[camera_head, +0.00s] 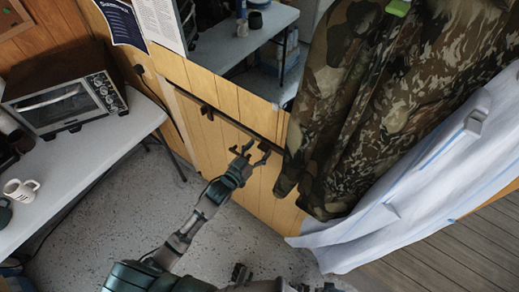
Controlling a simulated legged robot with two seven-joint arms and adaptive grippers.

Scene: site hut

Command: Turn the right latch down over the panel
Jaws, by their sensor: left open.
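My left gripper (255,151) is open, with its fingers spread just in front of the wooden panel (259,188), below the dark rail (225,117). I see nothing between its fingers. A small dark fitting (207,112) sits on the rail, left of the gripper; I cannot tell if it is a latch. I cannot make out the right latch; the gripper and the hanging jacket cover part of the rail's right end. Dark and grey parts of my body show at the bottom edge, and I cannot make out the right gripper's jaws there.
A table (75,160) with a toaster oven (65,104) and a white mug (20,190) stands at left.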

